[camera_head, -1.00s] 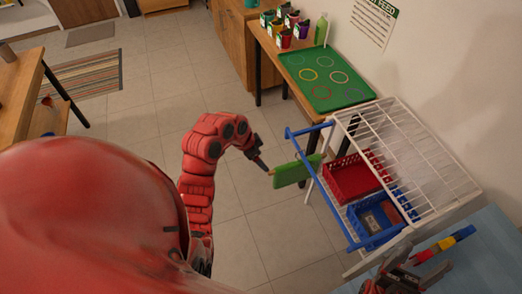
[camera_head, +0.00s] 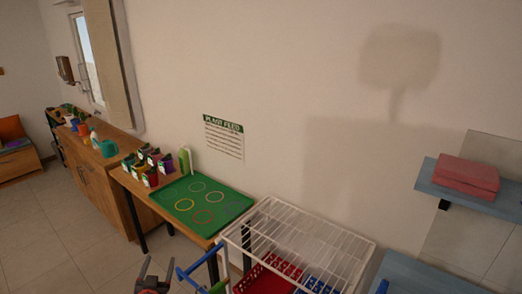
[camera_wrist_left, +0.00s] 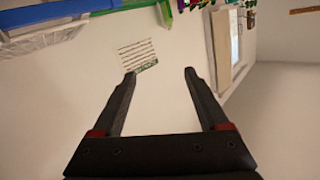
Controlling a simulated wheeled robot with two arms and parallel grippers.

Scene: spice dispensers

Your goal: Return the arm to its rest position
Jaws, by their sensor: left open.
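My left gripper (camera_head: 145,268) shows at the bottom edge of the head view, left of the wire rack, with its fingers pointing up. It is open. The left wrist view shows its two fingers (camera_wrist_left: 160,75) spread apart with nothing between them, facing the pale wall and an upside-down wall sign (camera_wrist_left: 138,56). Most of my left arm is below the head view. My right gripper is not in view.
A white wire rack (camera_head: 300,238) with a red basket (camera_head: 262,280) stands right of the gripper. Behind is a wooden table (camera_head: 140,190) with a green ringed tray (camera_head: 222,195) and several spice containers (camera_head: 150,177). A blue shelf (camera_head: 440,190) holds folded red cloth (camera_head: 466,173).

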